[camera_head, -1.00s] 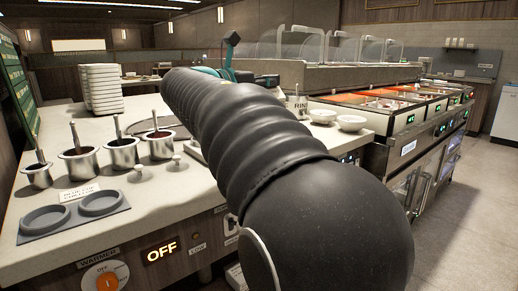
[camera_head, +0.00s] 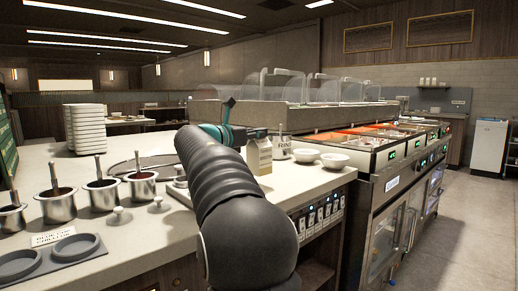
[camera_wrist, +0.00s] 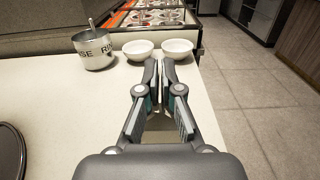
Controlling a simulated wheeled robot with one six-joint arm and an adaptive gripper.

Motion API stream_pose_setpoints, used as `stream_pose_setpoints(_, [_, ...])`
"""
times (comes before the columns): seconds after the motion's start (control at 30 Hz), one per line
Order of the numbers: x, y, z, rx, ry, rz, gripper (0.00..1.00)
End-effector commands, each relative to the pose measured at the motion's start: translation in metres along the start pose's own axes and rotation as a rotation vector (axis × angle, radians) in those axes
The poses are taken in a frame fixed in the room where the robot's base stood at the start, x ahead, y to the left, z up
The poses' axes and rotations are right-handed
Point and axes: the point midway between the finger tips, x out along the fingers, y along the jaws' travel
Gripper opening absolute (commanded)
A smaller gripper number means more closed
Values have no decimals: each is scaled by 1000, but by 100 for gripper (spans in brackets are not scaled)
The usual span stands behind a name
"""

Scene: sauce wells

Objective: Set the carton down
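The carton (camera_head: 259,157) is small and upright, with a pale lower body and a darker gabled top. It is at the right part of the counter in the head view, just right of my arm. My gripper (camera_head: 264,132) is at its top, with the dark fingers level across it. In the wrist view my gripper (camera_wrist: 160,66) has its fingers nearly together, with a thin gap, closed on the carton's top edge. A little of the carton shows below between the fingers (camera_wrist: 160,122). Its base appears at counter level; I cannot tell whether it touches.
Two white bowls (camera_wrist: 138,50) (camera_wrist: 177,48) and a metal rinse pot (camera_wrist: 94,50) stand just beyond my gripper. Metal pots (camera_head: 57,205) with ladles and a stack of white dishes (camera_head: 85,130) are left. The counter's right edge (camera_wrist: 205,105) is close.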

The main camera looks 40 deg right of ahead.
Motion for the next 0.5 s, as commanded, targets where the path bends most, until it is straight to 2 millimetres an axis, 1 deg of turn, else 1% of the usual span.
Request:
stream_pose_setpoints(0.07, [2,1,0,2,-2,0,0])
stream_pose_setpoints(0.17, [2,2,-6,0,-2,0,0])
stream_pose_setpoints(0.4, [2,1,-37,0,-1,0,0])
stream_pose_setpoints(0.5, [2,1,-41,0,-2,0,0])
